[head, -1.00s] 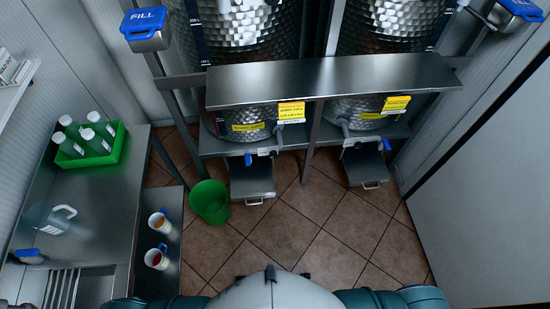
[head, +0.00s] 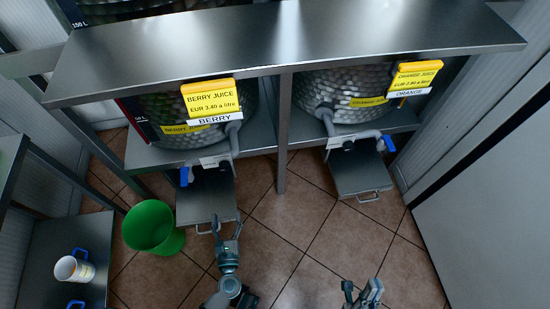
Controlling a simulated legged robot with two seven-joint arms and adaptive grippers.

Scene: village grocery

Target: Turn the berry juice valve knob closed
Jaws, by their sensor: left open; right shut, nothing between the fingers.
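The berry juice valve knob (head: 184,177) is a blue handle at the left end of the grey berry valve, below the yellow "BERRY JUICE" sign (head: 211,98). The valve hangs from a pipe (head: 233,138) on the dimpled steel berry tank (head: 165,107). My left gripper (head: 227,221) is open and empty, below and to the right of the knob, apart from it, near the front edge of the drip tray. My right gripper (head: 361,290) is shut and empty at the bottom edge, far from the berry knob.
A metal shelf (head: 280,45) runs above the valves. A drip tray (head: 206,199) sits under the berry valve. A green bucket (head: 152,228) stands to its left. The orange valve has its own blue knob (head: 389,143). A mug (head: 73,268) stands on the left bench. Floor in front is clear.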

